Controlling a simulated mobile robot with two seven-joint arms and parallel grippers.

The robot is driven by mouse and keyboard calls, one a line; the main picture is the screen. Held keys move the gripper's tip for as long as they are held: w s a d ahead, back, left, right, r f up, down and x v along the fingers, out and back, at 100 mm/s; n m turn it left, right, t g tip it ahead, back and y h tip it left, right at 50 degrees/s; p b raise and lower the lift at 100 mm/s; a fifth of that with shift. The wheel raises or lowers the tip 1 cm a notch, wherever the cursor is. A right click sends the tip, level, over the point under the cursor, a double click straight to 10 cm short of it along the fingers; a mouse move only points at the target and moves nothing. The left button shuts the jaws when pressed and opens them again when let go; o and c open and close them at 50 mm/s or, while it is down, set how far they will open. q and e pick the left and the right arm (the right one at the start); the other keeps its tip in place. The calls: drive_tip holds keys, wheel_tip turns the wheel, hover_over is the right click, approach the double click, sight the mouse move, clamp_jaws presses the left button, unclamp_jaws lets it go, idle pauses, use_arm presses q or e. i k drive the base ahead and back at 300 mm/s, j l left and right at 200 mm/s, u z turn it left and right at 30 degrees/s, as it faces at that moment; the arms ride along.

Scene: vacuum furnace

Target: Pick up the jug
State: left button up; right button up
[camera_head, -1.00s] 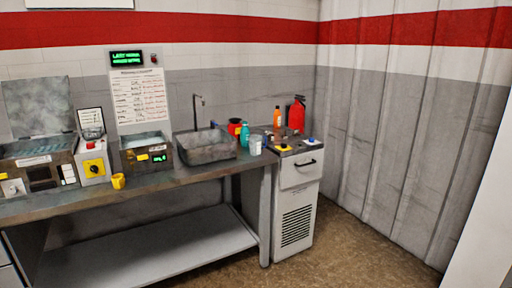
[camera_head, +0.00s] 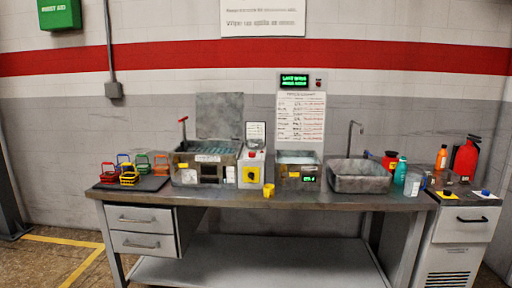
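A pale, translucent container (camera_head: 412,185), which looks like the jug, stands on the workbench (camera_head: 340,202) just right of the sink (camera_head: 360,178). It is small in the view, and I cannot make out a handle. A teal bottle (camera_head: 400,171) stands close behind it, and a red container (camera_head: 389,161) is behind that to the left. A small yellow cup (camera_head: 268,190) stands near the bench's front edge, left of the sink. Neither of my grippers is in view.
Several coloured wire baskets (camera_head: 129,174) stand on a dark mat at the left end. An open-lidded bath (camera_head: 206,170) and a smaller bath (camera_head: 297,168) stand mid-bench. A white cabinet (camera_head: 462,228) adjoins on the right, with an orange bottle (camera_head: 441,157) and a fire extinguisher (camera_head: 466,158) nearby.

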sight(413, 181)
drive_tip(key=i+l, duration=0.2)
drive_tip(key=l, duration=0.15)
drive_tip(key=i+l+u, duration=0.15)
drive_tip(key=l, duration=0.2)
drive_tip(key=i+l, duration=0.25)
drive_tip(key=l+u, duration=0.05)
drive_tip(key=l, duration=0.05)
